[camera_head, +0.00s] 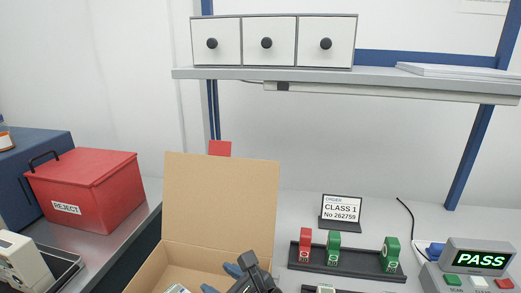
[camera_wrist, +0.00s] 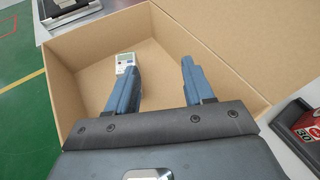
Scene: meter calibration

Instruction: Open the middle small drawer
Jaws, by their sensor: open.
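The middle small drawer (camera_head: 269,41) is the centre one of three white drawers in a grey-framed unit on the shelf. It has a round black knob (camera_head: 266,43) and its front is flush with its neighbours, so it is shut. My gripper (camera_head: 236,269) is low in the head view, at the cardboard box, far below the drawers. In the wrist view my gripper (camera_wrist: 157,80) has its two blue fingers spread apart over the open box, with nothing between them. The drawers are outside the wrist view.
The open cardboard box (camera_head: 221,205) holds a small white meter (camera_wrist: 125,63). The shelf (camera_head: 220,74) overhangs the bench. A black rack (camera_head: 345,270) with red and green blocks, a class sign (camera_head: 342,209) and a PASS display (camera_head: 481,259) stand right; a red reject bin (camera_head: 88,185) stands left.

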